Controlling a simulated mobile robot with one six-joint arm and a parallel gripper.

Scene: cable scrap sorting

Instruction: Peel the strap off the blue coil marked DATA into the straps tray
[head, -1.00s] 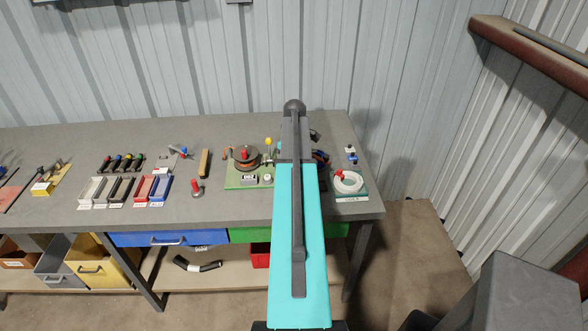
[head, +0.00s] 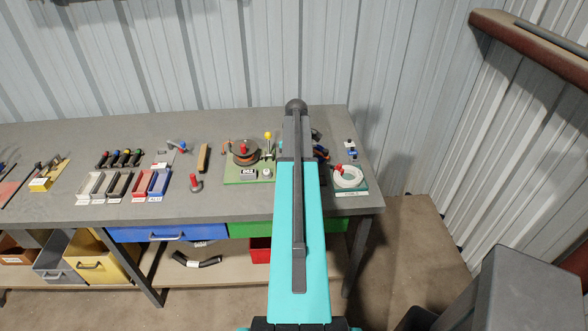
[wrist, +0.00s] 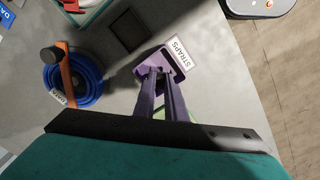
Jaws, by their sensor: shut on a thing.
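The purple straps tray (wrist: 150,71) with a STRAPS label (wrist: 181,55) is right of the coil. My gripper (wrist: 163,75) is over that tray, its two fingers close together, apart from the coil. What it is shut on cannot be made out.
Right of my arm a white coil (head: 348,178) with a red clamp sits on a tray. Left of it is a green board (head: 247,178) with a reel and a yellow-knobbed lever. Small bins (head: 118,187) stand further left. The bench's right edge is close.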

